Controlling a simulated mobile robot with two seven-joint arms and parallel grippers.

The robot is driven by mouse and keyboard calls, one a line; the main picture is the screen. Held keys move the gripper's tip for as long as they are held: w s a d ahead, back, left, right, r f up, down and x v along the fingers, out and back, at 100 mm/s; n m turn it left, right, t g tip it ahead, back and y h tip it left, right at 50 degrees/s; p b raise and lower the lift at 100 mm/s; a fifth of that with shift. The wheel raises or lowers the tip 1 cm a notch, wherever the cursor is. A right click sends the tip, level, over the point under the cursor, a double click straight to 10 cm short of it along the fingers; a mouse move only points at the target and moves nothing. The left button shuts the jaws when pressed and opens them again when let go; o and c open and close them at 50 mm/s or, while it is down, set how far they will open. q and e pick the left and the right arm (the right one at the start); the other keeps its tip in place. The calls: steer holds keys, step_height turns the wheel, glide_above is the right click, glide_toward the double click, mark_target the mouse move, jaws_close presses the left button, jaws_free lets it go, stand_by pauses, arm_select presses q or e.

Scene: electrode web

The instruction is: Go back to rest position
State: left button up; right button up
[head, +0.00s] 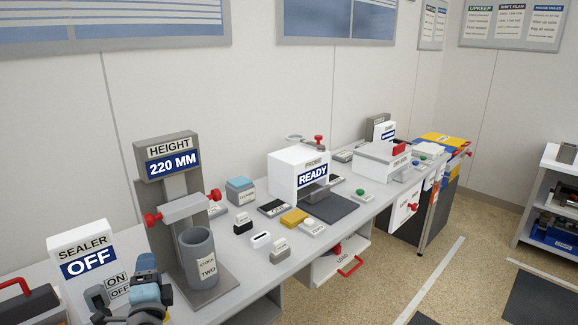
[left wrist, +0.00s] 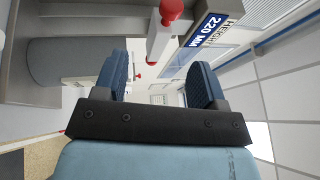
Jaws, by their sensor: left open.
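My left gripper (head: 122,284) is at the bottom left in the head view, in front of the sealer box and left of the height gauge. In the left wrist view its two blue-padded fingers (left wrist: 160,82) stand apart with nothing between them. The gripper is open and empty. The grey cylinder marked TWO (head: 199,258) stands upright on the gauge's base, to the right of the gripper and apart from it in the head view. My right gripper is not in view.
The height gauge (head: 172,162) reads 220 MM and has red knobs. The sealer box (head: 88,262) reads OFF. A probe station (head: 297,175) reads READY farther along the bench. Several small blocks lie between. An open drawer (head: 341,262) with a red handle juts out below the bench.

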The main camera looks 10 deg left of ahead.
arm_select(q)
steer(key=s+d+f+n+g+h+p, duration=0.2)
steer(key=s+d+f, duration=0.3)
steer(key=s, duration=0.3)
steer(key=s+d+f+n+g+h+p, duration=0.3)
steer(key=s+d+f+n+h+p, duration=0.2)
steer(key=s, duration=0.3)
steer(key=s+d+f+n+g+h+p, duration=0.2)
steer(key=s+d+f, duration=0.4)
steer(key=s, duration=0.3)
steer(key=shift+d+f+n+h+p, duration=0.4)
steer(key=shift+n+h+p, duration=0.35)
steer(key=shift+h, duration=0.45)
steer(key=shift+r, duration=0.1)
